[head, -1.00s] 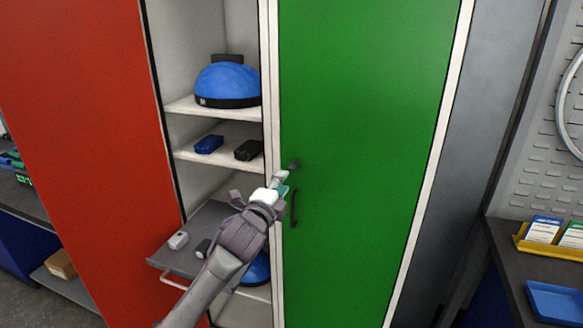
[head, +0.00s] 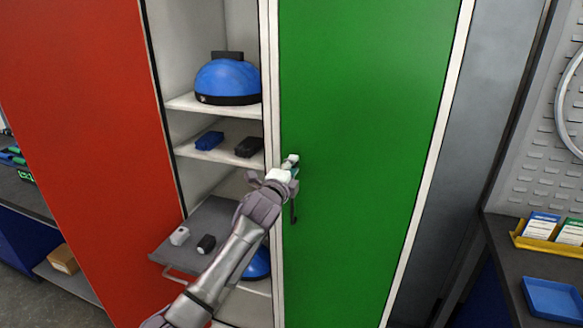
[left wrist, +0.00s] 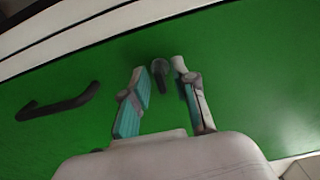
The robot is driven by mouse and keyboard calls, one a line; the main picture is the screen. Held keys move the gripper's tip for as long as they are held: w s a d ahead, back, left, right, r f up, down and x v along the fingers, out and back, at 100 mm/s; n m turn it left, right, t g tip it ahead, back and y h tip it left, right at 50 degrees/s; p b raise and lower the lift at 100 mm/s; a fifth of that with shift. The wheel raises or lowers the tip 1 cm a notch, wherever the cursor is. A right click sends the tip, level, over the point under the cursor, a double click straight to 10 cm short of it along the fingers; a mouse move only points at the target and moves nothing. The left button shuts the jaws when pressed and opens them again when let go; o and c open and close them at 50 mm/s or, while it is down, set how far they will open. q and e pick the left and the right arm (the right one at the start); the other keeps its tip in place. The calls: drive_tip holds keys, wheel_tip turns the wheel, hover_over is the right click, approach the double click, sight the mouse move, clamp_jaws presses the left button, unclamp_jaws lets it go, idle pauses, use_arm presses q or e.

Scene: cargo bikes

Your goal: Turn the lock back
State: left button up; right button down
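The lock (left wrist: 160,76) is a small dark grey knob with a short lever on the green door (head: 365,120). In the left wrist view it shows between my fingertips, apart from both of them. My left gripper (head: 290,166) is at the left edge of the green door, above the dark door handle (head: 293,212), and hides most of the lock in the head view. In the left wrist view the gripper (left wrist: 158,68) is open, its teal-padded fingers on either side of the lock. I cannot tell how far the tips are from the door. My right gripper is not in view.
The open cabinet left of the green door has shelves with a blue helmet (head: 227,80) and small blue and black items. A pulled-out grey shelf (head: 215,220) lies under my left arm. A red door (head: 85,130) stands left. A workbench with a blue tray (head: 552,300) is right.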

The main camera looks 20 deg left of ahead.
use_arm(q)
clamp_jaws()
drive_tip(key=shift+n, duration=0.4)
drive_tip(key=n, duration=0.7)
drive_tip(key=shift+n+p, duration=0.3)
drive_tip(key=shift+p, duration=0.05)
drive_tip(key=n, duration=0.5)
drive_tip(key=shift+p, duration=0.3)
drive_tip(key=shift+f+n+p, duration=0.15)
drive_tip(key=shift+n+p, duration=0.15)
drive_tip(key=shift+n, duration=1.9)
